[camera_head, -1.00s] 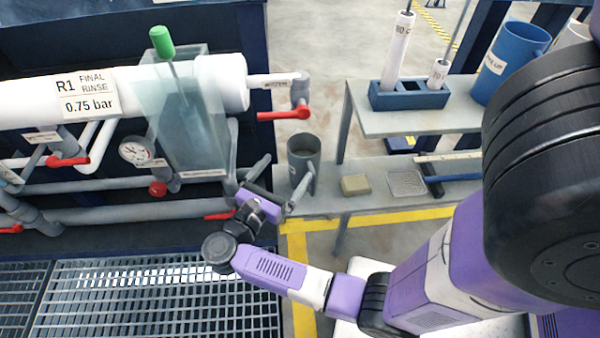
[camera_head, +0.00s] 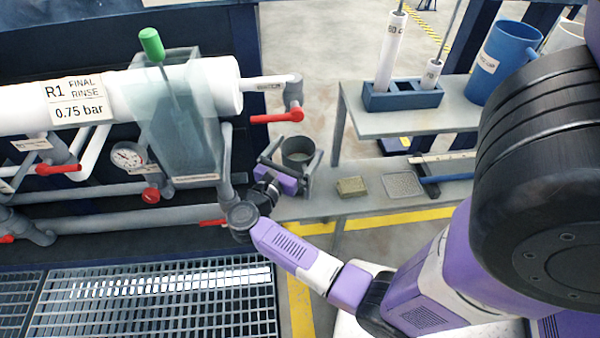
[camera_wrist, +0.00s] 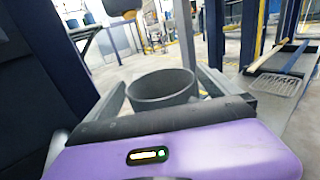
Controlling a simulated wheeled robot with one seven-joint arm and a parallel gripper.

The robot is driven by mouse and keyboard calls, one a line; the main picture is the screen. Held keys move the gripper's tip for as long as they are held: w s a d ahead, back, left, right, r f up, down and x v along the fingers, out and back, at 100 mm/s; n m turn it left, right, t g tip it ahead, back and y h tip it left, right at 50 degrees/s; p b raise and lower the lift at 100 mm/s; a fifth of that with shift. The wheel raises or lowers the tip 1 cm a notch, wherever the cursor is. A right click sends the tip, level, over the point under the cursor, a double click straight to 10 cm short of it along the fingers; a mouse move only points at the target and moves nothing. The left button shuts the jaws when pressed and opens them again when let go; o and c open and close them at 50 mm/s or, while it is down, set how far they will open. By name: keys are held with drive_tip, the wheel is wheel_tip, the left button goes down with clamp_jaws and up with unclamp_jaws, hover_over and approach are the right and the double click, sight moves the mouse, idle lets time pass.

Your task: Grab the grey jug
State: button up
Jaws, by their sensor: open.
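The grey jug (camera_head: 298,150) stands upright on the lower grey shelf, at its left end. It also shows in the wrist view (camera_wrist: 162,88), where its open rim lies between the two fingers. My gripper (camera_head: 291,155) is open, with one finger on each side of the jug. I cannot tell whether either finger touches it. The gripper hides the jug's lower part, and its handle is not clearly visible.
A beige block (camera_head: 351,187) and a flat mesh piece (camera_head: 403,185) lie on the lower shelf (camera_head: 330,207) to the right. The upper shelf (camera_head: 400,122) carries a blue rack (camera_head: 402,97) and a blue jug (camera_head: 505,60). Pipes with a red-handled valve (camera_head: 277,117) stand left of the jug.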

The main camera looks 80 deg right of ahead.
drive_tip(key=shift+c, duration=0.4)
drive_tip(key=c, duration=1.8)
drive_tip(key=shift+r, duration=0.15)
